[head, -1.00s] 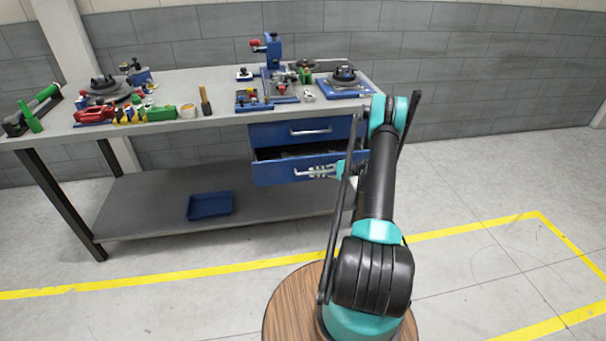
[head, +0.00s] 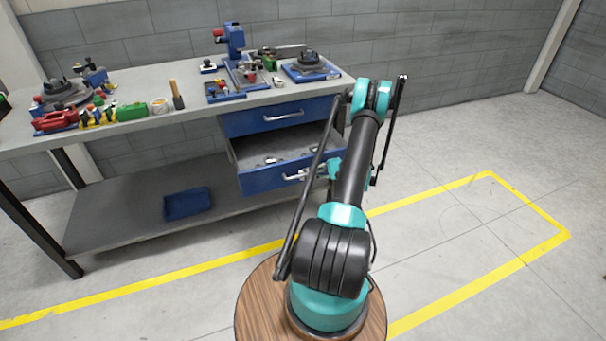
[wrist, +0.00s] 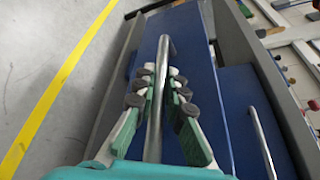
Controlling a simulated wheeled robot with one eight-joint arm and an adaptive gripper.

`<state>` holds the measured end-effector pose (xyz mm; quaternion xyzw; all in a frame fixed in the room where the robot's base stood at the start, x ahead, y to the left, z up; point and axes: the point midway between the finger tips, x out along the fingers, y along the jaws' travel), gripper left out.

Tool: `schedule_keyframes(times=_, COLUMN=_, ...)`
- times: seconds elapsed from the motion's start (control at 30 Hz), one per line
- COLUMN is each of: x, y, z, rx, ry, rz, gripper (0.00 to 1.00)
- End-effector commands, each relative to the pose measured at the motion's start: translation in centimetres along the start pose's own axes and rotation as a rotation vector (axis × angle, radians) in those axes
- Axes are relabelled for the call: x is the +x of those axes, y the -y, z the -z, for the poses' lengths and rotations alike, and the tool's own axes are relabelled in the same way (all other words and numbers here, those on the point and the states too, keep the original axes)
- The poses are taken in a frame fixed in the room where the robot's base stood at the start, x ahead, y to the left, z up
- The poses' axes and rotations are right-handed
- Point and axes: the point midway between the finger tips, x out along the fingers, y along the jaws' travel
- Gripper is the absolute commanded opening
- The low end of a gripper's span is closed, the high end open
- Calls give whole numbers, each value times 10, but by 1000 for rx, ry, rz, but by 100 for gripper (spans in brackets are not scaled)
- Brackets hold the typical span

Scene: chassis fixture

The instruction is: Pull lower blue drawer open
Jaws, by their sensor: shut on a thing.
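The lower blue drawer (head: 262,181) is pulled out from under the workbench, and small metal parts show inside it in the head view. Its front (wrist: 190,60) also shows in the wrist view, with a silver bar handle (wrist: 160,75). My gripper (wrist: 158,88) is shut on that handle, with its fingers on both sides of the bar. In the head view my gripper (head: 312,174) is at the right part of the handle, partly hidden by my arm. The upper blue drawer (head: 250,120) above is closed.
The workbench top (head: 200,105) holds a red tool, several coloured parts and blue fixtures. A blue tray (head: 187,203) lies on the lower shelf (head: 120,215). The floor in front is clear, with yellow tape lines (head: 430,297).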

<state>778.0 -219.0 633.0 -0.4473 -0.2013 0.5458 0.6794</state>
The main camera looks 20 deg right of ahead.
Motion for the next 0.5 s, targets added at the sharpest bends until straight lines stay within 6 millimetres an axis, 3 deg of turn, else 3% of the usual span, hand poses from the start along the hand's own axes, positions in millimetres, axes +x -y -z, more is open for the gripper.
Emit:
schedule_keyframes(times=0.23, x=-1, y=0, z=1, rx=0, ry=-2, rz=0, gripper=0)
schedule_keyframes(times=0.27, x=-1, y=0, z=1, rx=0, ry=-2, rz=0, gripper=14)
schedule_keyframes(times=0.3, x=-1, y=0, z=1, rx=0, ry=-2, rz=0, gripper=19)
schedule_keyframes(times=0.5, x=0, y=0, z=0, rx=0, ry=-1, rz=0, gripper=20)
